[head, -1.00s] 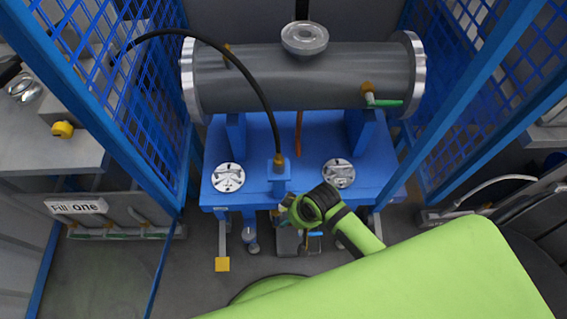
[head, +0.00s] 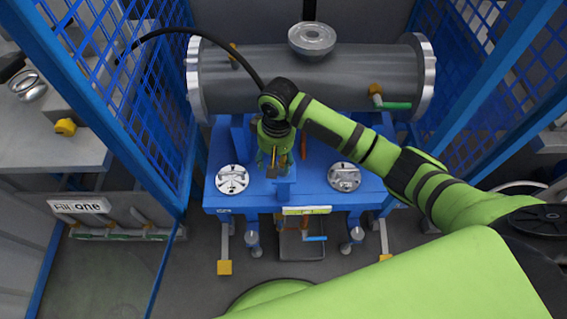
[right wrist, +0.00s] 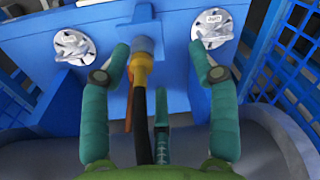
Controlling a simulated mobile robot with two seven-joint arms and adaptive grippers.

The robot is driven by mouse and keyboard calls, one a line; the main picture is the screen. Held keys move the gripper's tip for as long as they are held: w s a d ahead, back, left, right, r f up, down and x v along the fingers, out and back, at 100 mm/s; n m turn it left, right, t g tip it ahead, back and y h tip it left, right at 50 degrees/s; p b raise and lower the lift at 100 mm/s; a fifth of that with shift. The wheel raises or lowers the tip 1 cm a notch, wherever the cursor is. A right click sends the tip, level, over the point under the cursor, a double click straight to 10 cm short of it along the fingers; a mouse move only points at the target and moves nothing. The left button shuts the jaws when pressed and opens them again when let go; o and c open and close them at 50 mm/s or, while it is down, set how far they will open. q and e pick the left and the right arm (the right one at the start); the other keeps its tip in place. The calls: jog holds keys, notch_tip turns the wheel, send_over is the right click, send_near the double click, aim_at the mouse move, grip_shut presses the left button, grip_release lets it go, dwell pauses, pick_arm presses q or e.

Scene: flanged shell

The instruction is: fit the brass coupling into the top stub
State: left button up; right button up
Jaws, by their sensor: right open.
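The brass coupling (right wrist: 142,70) is on the end of a black hose (head: 190,34) and sits at the blue holder (right wrist: 142,25) on the front of the bench. In the right wrist view the right gripper (right wrist: 158,60) is open, with fingers on either side of the coupling and hose and gaps on both sides. A brass stub (head: 233,52) is on the upper left of the grey shell. My left gripper is not in view.
The grey shell (head: 310,90) lies on a blue bench (head: 315,190) with two round metal discs (head: 232,179) (head: 344,177). Another brass fitting (head: 376,90) with a green handle is on the right. Blue mesh panels (head: 135,85) (head: 480,60) flank both sides.

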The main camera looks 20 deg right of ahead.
aim_at(284, 160)
jog(key=shift+w+d+r+m+h, duration=0.3)
jog(key=shift+w+d+r+h, duration=0.1)
jog(key=shift+w+d+r, duration=0.5)
jog(key=shift+w+d+f, duration=0.15)
jog(key=shift+f, duration=0.05)
jog(key=f, duration=0.4)
jog(key=d+f, duration=0.1)
jog(key=f, duration=0.1)
jog(key=shift+f, duration=0.3)
grip_shut()
